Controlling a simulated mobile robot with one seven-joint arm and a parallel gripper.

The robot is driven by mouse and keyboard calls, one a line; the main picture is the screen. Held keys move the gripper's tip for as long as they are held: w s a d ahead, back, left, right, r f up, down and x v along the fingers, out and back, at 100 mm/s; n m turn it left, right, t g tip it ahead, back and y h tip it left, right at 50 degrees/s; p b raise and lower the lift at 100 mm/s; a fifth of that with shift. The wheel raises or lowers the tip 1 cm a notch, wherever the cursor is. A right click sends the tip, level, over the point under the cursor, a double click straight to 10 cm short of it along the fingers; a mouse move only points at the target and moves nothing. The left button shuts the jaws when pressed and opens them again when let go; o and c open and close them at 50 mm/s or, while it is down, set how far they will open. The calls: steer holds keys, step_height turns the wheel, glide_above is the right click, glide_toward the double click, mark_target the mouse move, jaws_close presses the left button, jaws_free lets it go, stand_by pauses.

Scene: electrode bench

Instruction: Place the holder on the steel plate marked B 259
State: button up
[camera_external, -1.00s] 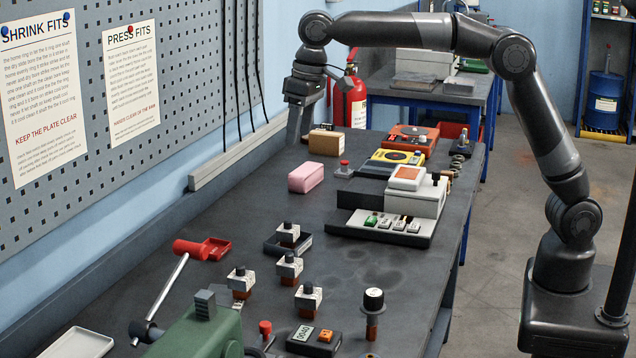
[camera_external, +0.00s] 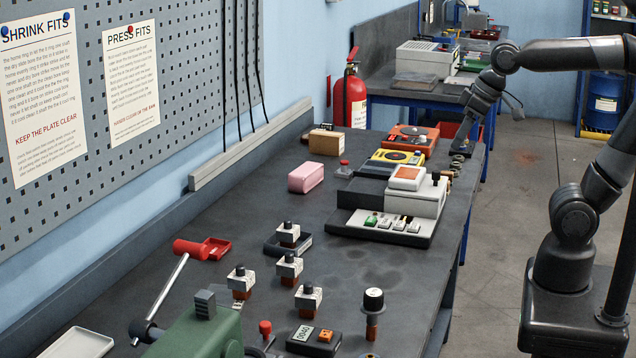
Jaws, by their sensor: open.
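Several look-alike holders stand on the near half of the bench, white-and-copper blocks with black knobs: a left one (camera_external: 240,281), a middle one (camera_external: 289,268), a front one (camera_external: 308,298) and one (camera_external: 288,233) on a dark tray. I cannot tell which one the task means. A small pale marked piece (camera_external: 237,304) shows partly under the left one; its writing is too small to read. No plate legibly marked B 259 shows. My gripper (camera_external: 461,148) is open and points down by the bench's far right edge, far from these holders. Its fingertips are small and dark here.
Dark rings (camera_external: 456,163) lie just below my gripper. An orange device (camera_external: 410,138), a yellow meter (camera_external: 397,158), a white box unit (camera_external: 414,198) and a pink block (camera_external: 306,177) stand nearby. A green vise (camera_external: 200,330) fills the front.

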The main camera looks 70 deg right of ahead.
steer(key=s+d+f, duration=0.1)
steer(key=s+f, duration=0.3)
steer(key=s, duration=0.1)
steer(key=shift+d+f, duration=0.2)
steer(key=shift+f, duration=0.1)
steer(key=shift+o, duration=0.4)
steer(key=shift+r, duration=0.1)
stand_by(1.0)
